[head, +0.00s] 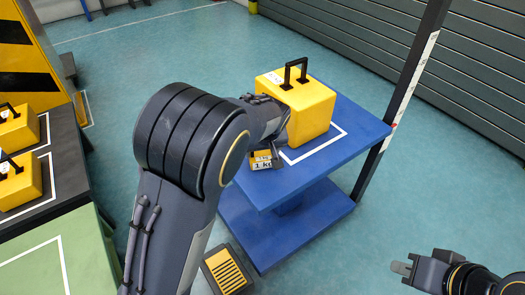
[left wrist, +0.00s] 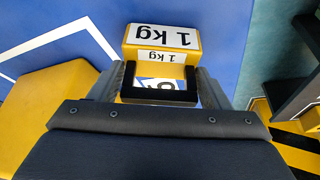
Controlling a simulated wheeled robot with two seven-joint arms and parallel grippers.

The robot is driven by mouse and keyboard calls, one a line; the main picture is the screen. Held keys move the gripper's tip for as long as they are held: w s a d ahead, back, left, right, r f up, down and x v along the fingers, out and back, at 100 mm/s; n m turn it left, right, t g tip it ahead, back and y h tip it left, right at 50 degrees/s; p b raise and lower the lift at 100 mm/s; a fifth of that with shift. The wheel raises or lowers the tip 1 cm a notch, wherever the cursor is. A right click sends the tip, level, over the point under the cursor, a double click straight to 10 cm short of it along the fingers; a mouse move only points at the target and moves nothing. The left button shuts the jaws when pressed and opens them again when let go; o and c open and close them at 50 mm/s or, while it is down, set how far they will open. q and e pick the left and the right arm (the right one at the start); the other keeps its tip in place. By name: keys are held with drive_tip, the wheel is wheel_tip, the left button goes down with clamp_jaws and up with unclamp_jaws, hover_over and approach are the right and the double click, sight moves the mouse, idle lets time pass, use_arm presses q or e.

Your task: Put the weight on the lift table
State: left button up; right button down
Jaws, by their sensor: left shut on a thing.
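A small yellow weight (head: 261,162) marked 1 kg is at the left edge of the blue lift table (head: 362,122) in the head view. My left gripper (left wrist: 157,90) is shut on this weight, with its black handle (left wrist: 160,97) between the fingers; the label (left wrist: 160,38) shows in the left wrist view. Blue tabletop lies behind it there. I cannot tell whether the weight touches the table. A large yellow weight (head: 308,105) with a black handle stands on the table beside it. My right gripper (head: 402,268) is at the lower right, away from the table; its opening is unclear.
Two yellow weights (head: 18,182) stand on a dark bench (head: 68,160) at the left. A dark post (head: 402,95) with a white scale rises beside the lift table. A yellow-slatted pedal-like block (head: 228,272) is on the floor in front. My left arm hides part of the tabletop.

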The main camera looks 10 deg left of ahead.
use_arm(q)
drive_tip(key=shift+r, duration=0.1)
drive_tip(key=o, duration=1.8)
drive_tip(key=shift+c, duration=0.2)
